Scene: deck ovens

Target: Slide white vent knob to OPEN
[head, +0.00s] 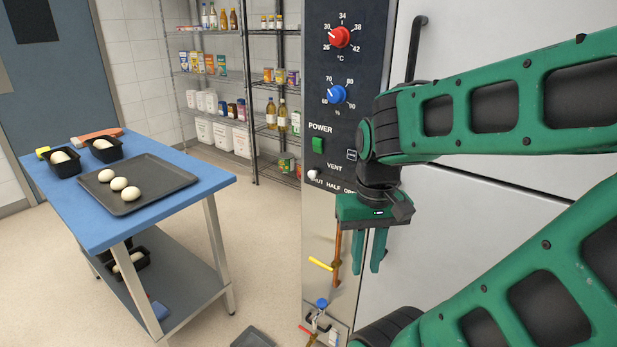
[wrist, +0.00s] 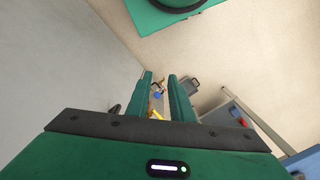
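The white vent knob (head: 313,174) is a small round knob low on the dark control panel (head: 342,125). It sits at the left end of the vent scale, by the SHUT label, with HALF and OPEN to its right. My gripper (head: 367,268) hangs fingers down, to the right of and below the knob. Its two green fingers are apart with an empty gap between them. In the wrist view my gripper (wrist: 160,76) also shows a gap, and the knob cannot be made out there.
Above the knob are a green power button (head: 318,145), a blue dial (head: 337,94) and a red dial (head: 340,37). A copper pipe with a yellow lever (head: 320,264) runs below the panel.

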